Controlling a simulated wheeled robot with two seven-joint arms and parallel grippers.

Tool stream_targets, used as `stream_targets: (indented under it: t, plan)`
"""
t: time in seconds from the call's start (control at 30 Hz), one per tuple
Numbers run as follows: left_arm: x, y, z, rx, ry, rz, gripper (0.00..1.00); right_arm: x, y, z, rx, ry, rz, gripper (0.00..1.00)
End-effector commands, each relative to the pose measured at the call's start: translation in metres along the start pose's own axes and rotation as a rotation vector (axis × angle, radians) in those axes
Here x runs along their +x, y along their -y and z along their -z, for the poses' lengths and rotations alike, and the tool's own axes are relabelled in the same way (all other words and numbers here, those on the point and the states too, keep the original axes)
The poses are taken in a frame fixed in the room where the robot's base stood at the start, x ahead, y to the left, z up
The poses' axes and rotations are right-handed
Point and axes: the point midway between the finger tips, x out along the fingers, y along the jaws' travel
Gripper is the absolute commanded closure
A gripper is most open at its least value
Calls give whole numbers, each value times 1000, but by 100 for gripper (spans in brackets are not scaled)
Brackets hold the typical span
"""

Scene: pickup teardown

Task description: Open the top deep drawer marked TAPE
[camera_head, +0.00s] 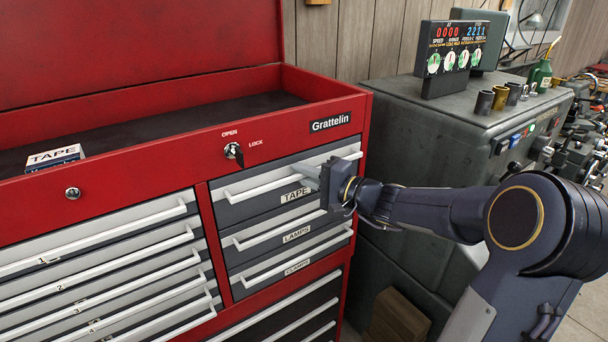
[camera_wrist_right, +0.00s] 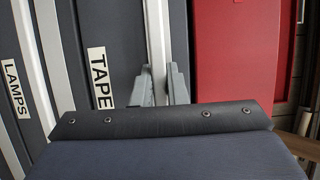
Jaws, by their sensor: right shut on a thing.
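The drawer marked TAPE (camera_head: 262,204) is the top one of the right-hand column in the red tool chest. Its grey front looks flush with the chest. Its long pale handle (camera_head: 262,186) runs across the upper part of the front. My right gripper (camera_head: 310,173) reaches in from the right and is shut on this handle, right of its middle. In the right wrist view, the grey fingers (camera_wrist_right: 161,84) close around the pale handle bar (camera_wrist_right: 154,35), beside the TAPE label (camera_wrist_right: 101,77). The fingertips partly hide the bar. My left gripper is not in view.
Drawers marked LAMPS (camera_head: 285,242) and CLAMPS (camera_head: 290,268) lie below. A key lock (camera_head: 233,152) sits above the drawer. A small TAPE box (camera_head: 55,157) lies in the chest's open top. A grey machine cabinet (camera_head: 425,140) stands close on the right, behind my right arm.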

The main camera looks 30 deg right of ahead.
Motion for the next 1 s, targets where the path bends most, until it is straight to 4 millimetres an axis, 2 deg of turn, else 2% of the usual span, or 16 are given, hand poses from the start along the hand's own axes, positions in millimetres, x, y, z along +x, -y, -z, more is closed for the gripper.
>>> stream_targets:
  t: [0.27, 0.47, 0.57, 0.7, 1.0]
  plan:
    - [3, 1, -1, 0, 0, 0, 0, -4, -1, -1, -1, -1, -1, 100]
    - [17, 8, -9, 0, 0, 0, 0, -30, -5, -12, -3, -3, 0, 100]
    - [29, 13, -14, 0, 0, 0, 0, -54, -6, -22, -6, -5, 1, 100]
    - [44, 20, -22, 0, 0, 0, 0, -95, -6, -39, -6, -6, 2, 100]
    - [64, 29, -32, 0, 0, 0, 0, -185, -3, -77, -3, -5, 3, 100]
